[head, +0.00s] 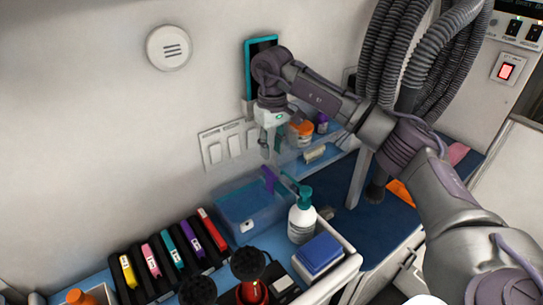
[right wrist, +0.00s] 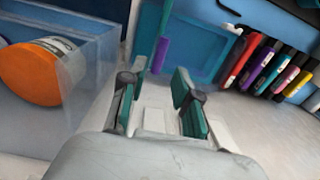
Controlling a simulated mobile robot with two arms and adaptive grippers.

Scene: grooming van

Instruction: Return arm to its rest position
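My right arm (head: 385,135) reaches in from the right across the head view. Its right gripper (head: 268,140) points down close to the wall, in front of a row of white wall switches (head: 228,144). In the right wrist view the teal-padded fingers of the right gripper (right wrist: 160,88) stand apart with nothing held between them. Pale switch plates (right wrist: 152,118) show beyond and between the fingers. A teal-framed dark screen (head: 262,50) hangs on the wall just above the gripper, partly covered by my wrist. My left gripper is in neither view.
An orange-lidded jar (head: 301,130) stands on a small shelf right beside the gripper. Below are a blue bin (head: 240,212), a pump bottle (head: 301,217) and a rack of coloured clippers (head: 165,255). Grey hoses (head: 408,50) hang close behind my forearm. The upper left wall is mostly clear.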

